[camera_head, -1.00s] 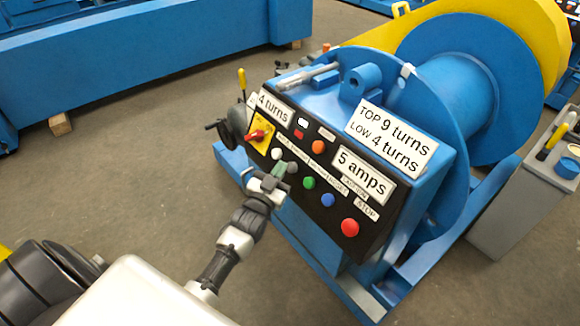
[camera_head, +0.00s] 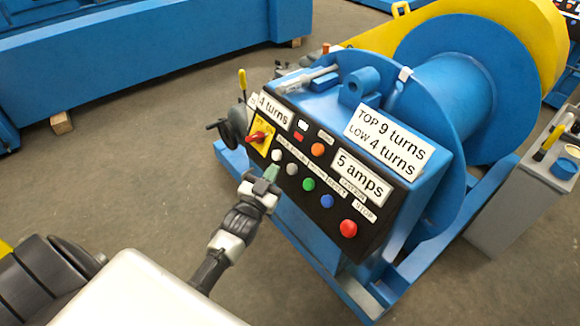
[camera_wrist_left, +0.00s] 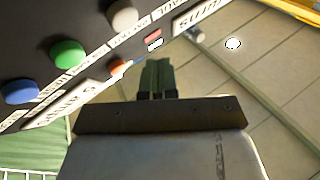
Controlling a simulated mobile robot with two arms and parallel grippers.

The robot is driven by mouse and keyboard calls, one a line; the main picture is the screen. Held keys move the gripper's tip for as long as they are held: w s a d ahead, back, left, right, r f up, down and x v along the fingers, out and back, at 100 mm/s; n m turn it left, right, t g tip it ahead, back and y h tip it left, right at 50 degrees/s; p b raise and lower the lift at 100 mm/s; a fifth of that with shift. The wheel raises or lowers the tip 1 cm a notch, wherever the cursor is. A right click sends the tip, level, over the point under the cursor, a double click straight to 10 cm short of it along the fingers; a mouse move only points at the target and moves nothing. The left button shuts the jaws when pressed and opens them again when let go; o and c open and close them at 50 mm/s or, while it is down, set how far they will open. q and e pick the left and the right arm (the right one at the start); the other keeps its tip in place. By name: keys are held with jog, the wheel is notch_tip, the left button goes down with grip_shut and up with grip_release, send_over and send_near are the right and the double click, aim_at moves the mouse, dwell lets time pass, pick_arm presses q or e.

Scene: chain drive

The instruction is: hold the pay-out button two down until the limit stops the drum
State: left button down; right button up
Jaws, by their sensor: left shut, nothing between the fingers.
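The black control panel (camera_head: 325,222) on the blue winch carries white (camera_head: 277,155), grey (camera_head: 292,169), green (camera_head: 308,184), blue (camera_head: 327,201) and red (camera_head: 348,228) buttons in a row. Their small labels are too unclear for me to tell which is pay-out two. My left gripper (camera_head: 271,174) is shut and empty, its greenish fingertips just off the panel's front, below the white and grey buttons. In the left wrist view its fingers (camera_wrist_left: 157,76) are together, and the green (camera_wrist_left: 67,53) and blue (camera_wrist_left: 18,91) buttons show left of them. The blue drum (camera_head: 455,95) is behind the panel.
A sign on the winch reads TOP 9 turns, LOW 4 turns (camera_head: 388,143). Plates read 4 turns (camera_head: 272,110) and 5 amps (camera_head: 361,176). A red switch (camera_head: 257,137) is at the panel's left end. A grey cabinet (camera_head: 510,215) stands right.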

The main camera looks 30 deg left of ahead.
pick_arm(q)
jog(key=shift+s+a+r+p, duration=0.2)
jog(key=shift+s+r+p, duration=0.05)
jog(key=shift+s, duration=0.2)
jog(key=shift+s+a+r+p, duration=0.2)
jog(key=shift+s+p, duration=0.05)
jog(key=shift+s, duration=0.2)
pick_arm(e)
jog(key=shift+s+d+r, duration=0.15)
jog(key=shift+s+r, duration=0.4)
jog(key=shift+s, duration=0.25)
